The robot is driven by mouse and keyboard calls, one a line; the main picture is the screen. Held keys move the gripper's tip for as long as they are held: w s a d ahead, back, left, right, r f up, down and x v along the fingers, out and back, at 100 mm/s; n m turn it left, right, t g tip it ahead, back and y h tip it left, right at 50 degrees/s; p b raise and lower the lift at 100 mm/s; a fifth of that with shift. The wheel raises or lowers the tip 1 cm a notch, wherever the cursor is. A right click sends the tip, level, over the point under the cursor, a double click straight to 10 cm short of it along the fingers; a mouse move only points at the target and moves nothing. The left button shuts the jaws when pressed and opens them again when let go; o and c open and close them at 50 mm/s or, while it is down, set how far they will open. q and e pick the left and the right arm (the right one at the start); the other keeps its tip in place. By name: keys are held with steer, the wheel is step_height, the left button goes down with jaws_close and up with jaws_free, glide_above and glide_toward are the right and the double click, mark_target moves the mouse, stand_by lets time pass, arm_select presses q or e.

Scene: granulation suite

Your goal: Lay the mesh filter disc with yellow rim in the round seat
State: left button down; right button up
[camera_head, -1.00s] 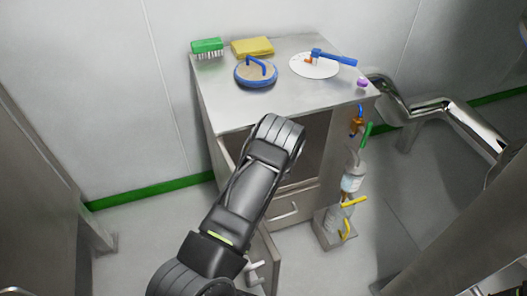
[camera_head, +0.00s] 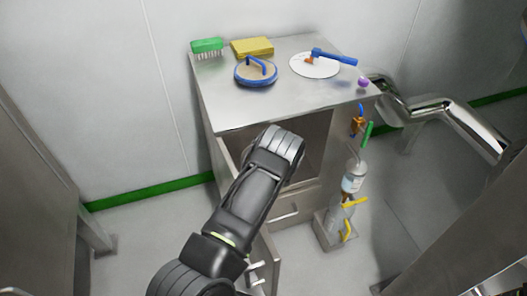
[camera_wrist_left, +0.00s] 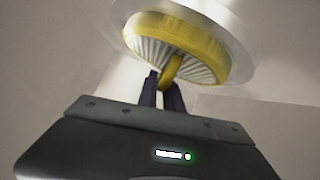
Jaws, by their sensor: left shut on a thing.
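The mesh filter disc with yellow rim (camera_wrist_left: 205,38) is at the top of the left wrist view, with pale pleated mesh and a yellow handle. My left gripper (camera_wrist_left: 165,88) is shut on that handle. A pale round collar (camera_wrist_left: 240,25), perhaps the round seat, shows just behind the disc. I cannot tell whether the disc touches it or sits in it. In the head view, my left arm reaches into the open front of the steel cabinet (camera_head: 232,146). The gripper and disc are hidden there. My right gripper is not in view.
The cabinet top holds a green brush (camera_head: 207,46), a yellow cloth (camera_head: 252,47), a blue-rimmed disc (camera_head: 256,82), a white disc with a blue-handled tool (camera_head: 312,65) and a small purple item (camera_head: 363,83). A bottle (camera_head: 353,180) stands right. A steel pipe (camera_head: 455,120) is beyond.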

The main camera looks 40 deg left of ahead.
arm_select(q)
steer(key=shift+f, duration=0.2)
steer(key=c, duration=1.5)
jaws_free()
steer(key=shift+r, duration=0.1)
steer(key=shift+r, duration=0.1)
steer(key=shift+r+p, duration=0.25)
steer(key=shift+p, duration=0.15)
steer(key=p+v, duration=0.1)
steer(key=v, duration=1.1)
steer(key=shift+f, duration=0.1)
